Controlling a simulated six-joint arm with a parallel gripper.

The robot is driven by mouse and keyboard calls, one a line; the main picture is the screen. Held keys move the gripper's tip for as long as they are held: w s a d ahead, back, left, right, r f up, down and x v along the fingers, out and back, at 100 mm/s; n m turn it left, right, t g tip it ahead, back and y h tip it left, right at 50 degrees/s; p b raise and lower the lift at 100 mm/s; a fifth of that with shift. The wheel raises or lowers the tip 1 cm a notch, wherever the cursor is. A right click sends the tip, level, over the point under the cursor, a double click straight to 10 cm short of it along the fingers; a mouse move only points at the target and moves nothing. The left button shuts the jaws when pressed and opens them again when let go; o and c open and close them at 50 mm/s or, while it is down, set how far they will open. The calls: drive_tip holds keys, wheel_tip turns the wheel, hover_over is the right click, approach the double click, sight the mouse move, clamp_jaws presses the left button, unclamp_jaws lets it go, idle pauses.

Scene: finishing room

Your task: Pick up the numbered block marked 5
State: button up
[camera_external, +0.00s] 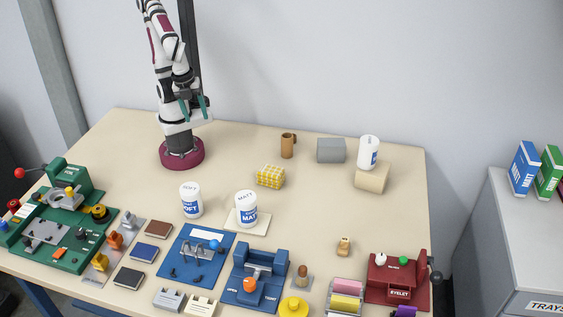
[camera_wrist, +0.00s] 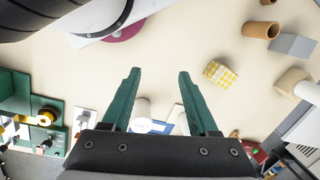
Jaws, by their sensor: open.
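I can read no figure 5 on any block in either view. A yellow checkered block (camera_external: 270,176) lies mid-table; it also shows right of my fingers in the wrist view (camera_wrist: 220,74). A plain grey block (camera_external: 331,150) stands at the back right, also in the wrist view (camera_wrist: 292,46). A small wooden piece (camera_external: 344,246) lies front right; any marking is too small to read. My gripper (camera_external: 193,108) is raised above my base, open and empty, with teal fingers apart (camera_wrist: 160,73).
White tubs (camera_external: 191,201) and (camera_external: 246,211) stand mid-table. Green (camera_external: 65,236), blue (camera_external: 249,284) and red (camera_external: 396,281) fixtures crowd the left and front. The table around the checkered block is mostly clear.

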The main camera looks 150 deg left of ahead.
drive_tip(key=w+a+r+m+y, duration=0.2)
drive_tip(key=w+a+y, duration=0.2)
drive_tip(key=w+a, duration=0.35)
drive_tip(key=m+t+y, duration=0.3)
drive_tip(key=m+t, duration=0.7)
drive_tip(key=m, duration=1)
hover_over(344, 244)
drive_tip(key=s+d, duration=0.8)
drive_tip(key=s, duration=0.3)
drive_tip(key=f, duration=1.7)
drive_tip(key=shift+w+d+f, duration=0.2)
drive_tip(key=shift+f, duration=0.2)
drive_tip(key=x, duration=0.7)
drive_tip(key=r+x, duration=0.1)
drive_tip(key=x, duration=0.3)
drive_tip(key=shift+w+a+f, duration=0.1)
drive_tip(key=shift+w+a, duration=0.2)
drive_tip(key=shift+a, duration=0.1)
clamp_jaws()
